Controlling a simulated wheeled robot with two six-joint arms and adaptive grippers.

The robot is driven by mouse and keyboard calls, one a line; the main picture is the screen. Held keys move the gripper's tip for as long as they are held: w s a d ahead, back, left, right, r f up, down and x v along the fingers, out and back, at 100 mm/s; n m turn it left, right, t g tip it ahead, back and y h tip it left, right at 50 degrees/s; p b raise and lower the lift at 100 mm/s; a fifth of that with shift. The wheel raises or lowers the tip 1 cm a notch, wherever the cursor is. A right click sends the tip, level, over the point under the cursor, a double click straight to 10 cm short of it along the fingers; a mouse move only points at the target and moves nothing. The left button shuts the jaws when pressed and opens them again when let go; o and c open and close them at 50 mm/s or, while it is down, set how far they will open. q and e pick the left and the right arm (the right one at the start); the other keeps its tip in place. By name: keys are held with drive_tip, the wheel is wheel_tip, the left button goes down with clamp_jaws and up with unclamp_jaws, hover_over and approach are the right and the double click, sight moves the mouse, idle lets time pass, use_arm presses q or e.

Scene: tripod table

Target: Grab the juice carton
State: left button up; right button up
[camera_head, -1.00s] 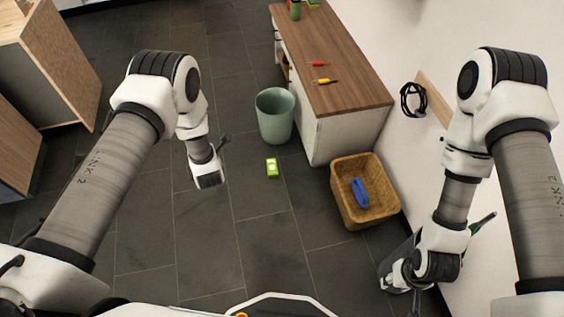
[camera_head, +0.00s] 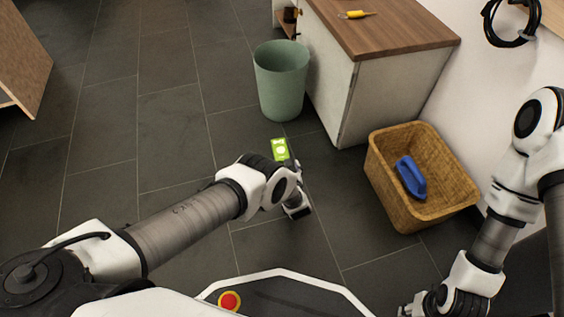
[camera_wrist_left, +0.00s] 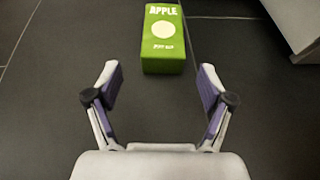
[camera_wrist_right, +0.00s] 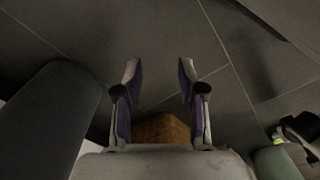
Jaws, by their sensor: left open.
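The green juice carton (camera_head: 280,149) lies on the dark tiled floor in front of the green bin. In the left wrist view the carton (camera_wrist_left: 163,40), marked APPLE, is just beyond the fingertips and centred between them. My left gripper (camera_wrist_left: 158,85) is open and empty, with the carton apart from it. In the head view my left wrist hides most of that gripper. My right gripper (camera_wrist_right: 158,75) is open and empty at the right side, low beside my base.
A green bin (camera_head: 281,85) stands behind the carton. A wooden-topped cabinet (camera_head: 400,85) is to its right. A wicker basket (camera_head: 385,190) holding a blue object (camera_head: 411,177) sits on the floor at right. Floor to the left is clear.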

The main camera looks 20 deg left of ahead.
sight(282, 157)
use_arm(q)
drive_tip(key=b+x, duration=0.6)
drive_tip(key=x, duration=0.1)
drive_tip(key=shift+d+f+b, duration=0.1)
drive_tip(key=shift+f+b, duration=0.2)
drive_tip(key=shift+w+r, duration=0.1)
drive_tip(key=shift+w, duration=0.15)
drive_tip(key=shift+r, duration=0.2)
drive_tip(key=shift+c, duration=0.3)
drive_tip(key=c, duration=0.8)
